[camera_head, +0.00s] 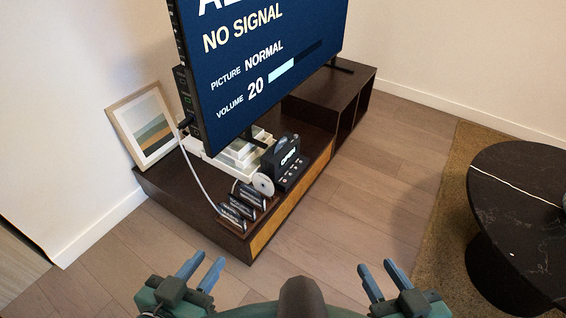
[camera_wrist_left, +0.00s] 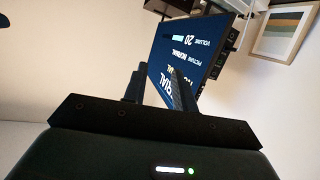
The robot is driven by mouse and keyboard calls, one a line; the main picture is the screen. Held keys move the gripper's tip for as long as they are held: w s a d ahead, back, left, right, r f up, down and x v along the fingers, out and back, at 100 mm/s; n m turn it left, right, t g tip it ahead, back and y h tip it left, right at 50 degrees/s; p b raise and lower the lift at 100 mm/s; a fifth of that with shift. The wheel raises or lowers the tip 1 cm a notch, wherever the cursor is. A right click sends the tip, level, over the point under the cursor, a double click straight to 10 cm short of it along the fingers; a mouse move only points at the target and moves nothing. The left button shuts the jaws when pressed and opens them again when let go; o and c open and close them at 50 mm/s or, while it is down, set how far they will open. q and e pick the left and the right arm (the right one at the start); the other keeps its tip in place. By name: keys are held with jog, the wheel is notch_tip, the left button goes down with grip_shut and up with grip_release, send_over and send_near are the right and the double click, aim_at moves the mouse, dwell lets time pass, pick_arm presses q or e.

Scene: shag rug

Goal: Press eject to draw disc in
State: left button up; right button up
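A small black disc player (camera_head: 284,164) stands on the dark TV bench, its display reading OPEN, with small buttons on its front. A pale disc (camera_head: 263,184) shows upright at its left side; how far it sits in a slot is too small to tell. Which button is eject cannot be read. My left gripper (camera_head: 203,268) is open and empty, low in the head view, well short of the bench. Its fingers (camera_wrist_left: 160,90) stand apart in the left wrist view. My right gripper (camera_head: 378,276) is open and empty at the lower right of the head view.
A large television (camera_head: 265,70) shows NO SIGNAL above the bench (camera_head: 190,200). A framed picture (camera_head: 147,126) leans on the wall. A round black table (camera_head: 520,200) stands right. The wooden floor between is clear.

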pick_arm(q)
grip_shut()
dwell(1.7)
